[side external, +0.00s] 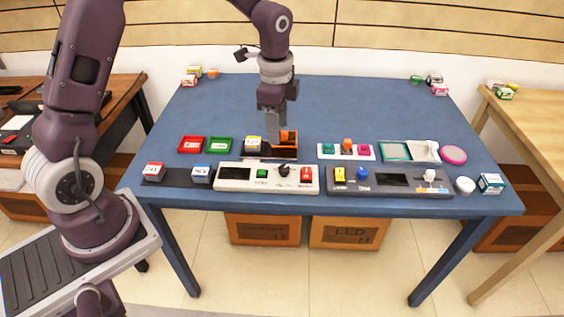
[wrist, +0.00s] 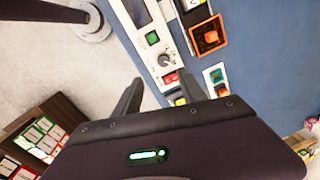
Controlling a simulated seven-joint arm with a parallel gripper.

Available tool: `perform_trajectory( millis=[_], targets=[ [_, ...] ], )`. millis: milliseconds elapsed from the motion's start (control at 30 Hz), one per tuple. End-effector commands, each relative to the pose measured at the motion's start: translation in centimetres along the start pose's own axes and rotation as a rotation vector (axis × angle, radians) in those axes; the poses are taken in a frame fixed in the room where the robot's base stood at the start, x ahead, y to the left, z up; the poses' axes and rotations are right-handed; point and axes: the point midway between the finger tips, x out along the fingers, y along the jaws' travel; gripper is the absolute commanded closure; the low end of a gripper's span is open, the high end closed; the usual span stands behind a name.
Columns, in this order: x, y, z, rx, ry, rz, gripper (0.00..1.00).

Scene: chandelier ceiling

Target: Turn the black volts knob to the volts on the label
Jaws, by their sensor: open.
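The black volts knob (side external: 284,169) stands on a white panel (side external: 234,187) near the table's front edge. The panel also has a dark display (side external: 235,173), a green button (side external: 262,174) and a red block (side external: 306,174). In the wrist view the knob (wrist: 164,60) looks grey, between the green button (wrist: 152,38) and the red block (wrist: 171,78). My gripper (side external: 272,128) is open and empty, behind and above the panel, over the area of a brown tray. Its fingers also show in the wrist view (wrist: 161,80), apart from the knob. No volts value is readable on any label.
A brown tray (side external: 284,153) with an orange piece sits behind the panel. Red (side external: 191,145) and green (side external: 219,145) trays stand to its left. A grey panel (side external: 400,191) with a blue knob (side external: 362,173) stands to the right. The table's back (side external: 350,100) is mostly clear.

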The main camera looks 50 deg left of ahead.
Motion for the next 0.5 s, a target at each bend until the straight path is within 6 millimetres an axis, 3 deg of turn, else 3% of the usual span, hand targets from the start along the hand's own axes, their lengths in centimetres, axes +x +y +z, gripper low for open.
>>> perform_trajectory(
  millis=[33, 100, 500],
  targets=[
    [2.6, -0.7, -0.2, 0.05, -0.001, 0.034, 0.51],
    [5.0, -1.2, -0.4, 0.111, 0.003, 0.06, 0.51],
    [12.1, -1.1, -0.6, 0.158, 0.006, 0.081, 0.51]
  ],
)
